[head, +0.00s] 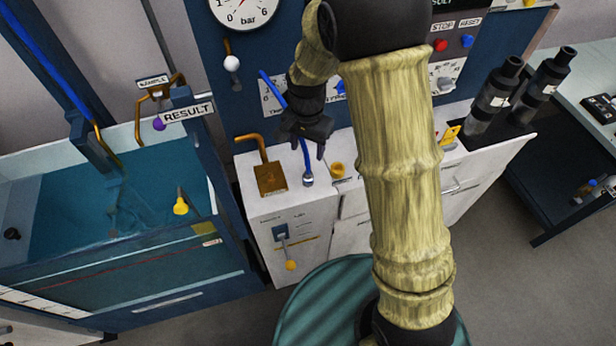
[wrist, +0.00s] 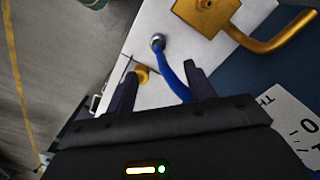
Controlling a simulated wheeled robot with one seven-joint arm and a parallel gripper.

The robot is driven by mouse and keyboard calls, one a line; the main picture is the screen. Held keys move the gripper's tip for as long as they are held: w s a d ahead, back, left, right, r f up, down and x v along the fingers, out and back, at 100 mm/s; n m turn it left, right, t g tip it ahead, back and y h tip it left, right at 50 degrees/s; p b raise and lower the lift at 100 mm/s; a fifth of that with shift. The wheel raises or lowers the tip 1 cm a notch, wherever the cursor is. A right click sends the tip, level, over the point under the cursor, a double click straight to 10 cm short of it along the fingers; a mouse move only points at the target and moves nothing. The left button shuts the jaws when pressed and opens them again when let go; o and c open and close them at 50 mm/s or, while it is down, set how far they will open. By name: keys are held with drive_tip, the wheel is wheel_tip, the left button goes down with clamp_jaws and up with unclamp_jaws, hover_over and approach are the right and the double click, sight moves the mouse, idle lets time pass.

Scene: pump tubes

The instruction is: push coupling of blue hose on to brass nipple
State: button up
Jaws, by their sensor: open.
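The blue hose (head: 304,154) runs down from the panel, past my gripper, to a grey metal coupling (head: 308,180) at the white cabinet top. In the wrist view the hose (wrist: 172,72) passes between the fingers, and the coupling (wrist: 158,41) stands beyond the fingertips. My gripper (head: 308,151) is open above the coupling, its fingers (wrist: 161,80) apart on either side of the hose. A small brass-coloured fitting (head: 337,170) sits right of the coupling; it also shows in the wrist view (wrist: 142,74). I cannot tell whether a nipple is hidden under the coupling.
A brass block with a bent pipe (head: 270,178) stands left of the coupling on the white cabinet (head: 293,213). A water tank (head: 120,262) is at the left. The blue panel (head: 262,48) with gauge and switches rises behind. Black cylinders (head: 490,98) stand at the right.

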sight(308, 175)
wheel_tip(308, 175, down, 8)
drive_tip(key=shift+r+p, duration=0.15)
drive_tip(key=shift+p, duration=0.25)
drive_tip(key=shift+s+f+p, duration=0.15)
drive_tip(key=shift+f+p, duration=0.6)
drive_tip(key=shift+f, duration=1.8)
drive_tip(key=shift+c, duration=0.4)
drive_tip(key=c, duration=1)
